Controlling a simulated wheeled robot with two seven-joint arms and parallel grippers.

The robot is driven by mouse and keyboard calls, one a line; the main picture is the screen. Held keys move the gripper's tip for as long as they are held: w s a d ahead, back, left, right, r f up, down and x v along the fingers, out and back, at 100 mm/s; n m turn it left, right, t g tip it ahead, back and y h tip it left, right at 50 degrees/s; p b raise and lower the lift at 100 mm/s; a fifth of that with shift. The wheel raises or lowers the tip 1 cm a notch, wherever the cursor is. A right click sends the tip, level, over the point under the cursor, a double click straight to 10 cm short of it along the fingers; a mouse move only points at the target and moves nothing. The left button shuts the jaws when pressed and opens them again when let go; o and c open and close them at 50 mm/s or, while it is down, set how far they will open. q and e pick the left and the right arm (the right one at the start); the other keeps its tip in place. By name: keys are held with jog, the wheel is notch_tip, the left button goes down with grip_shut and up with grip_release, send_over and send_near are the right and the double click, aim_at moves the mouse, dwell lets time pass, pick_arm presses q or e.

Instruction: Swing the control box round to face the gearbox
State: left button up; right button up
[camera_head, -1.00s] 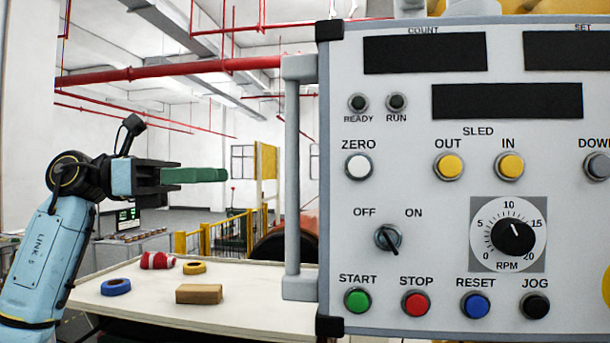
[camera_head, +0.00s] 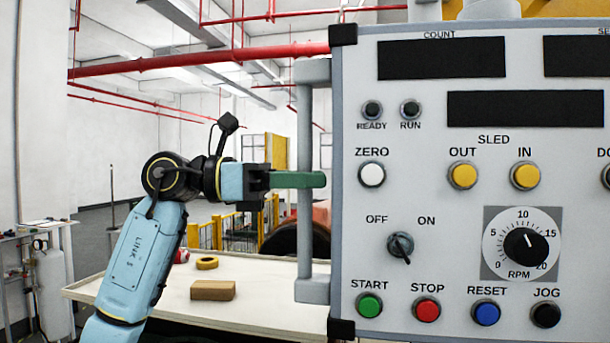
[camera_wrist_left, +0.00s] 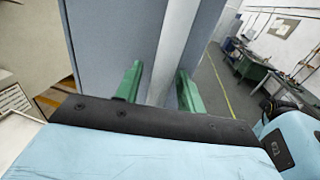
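The control box (camera_head: 450,215) is a large grey panel with buttons, dials and dark displays. It fills the right of the head view, its front facing me. A vertical grey handle (camera_head: 305,235) runs down its left side. My left gripper (camera_head: 316,179) has its green fingers at the handle's upper half, crossing it in the head view. In the left wrist view the handle (camera_wrist_left: 177,45) passes between the two separated fingers (camera_wrist_left: 160,78), with a gap showing on the left. My right gripper is not in view. I cannot identify the gearbox.
A cream table (camera_head: 255,305) stands behind my left arm and the box. On it are a wooden block (camera_head: 213,290), a yellow ring (camera_head: 207,263) and a red-and-white item (camera_head: 181,257), partly hidden by my arm. Yellow railings (camera_head: 233,232) stand beyond.

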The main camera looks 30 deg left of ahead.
pick_arm(q)
jog(key=shift+c, duration=0.3)
grip_shut()
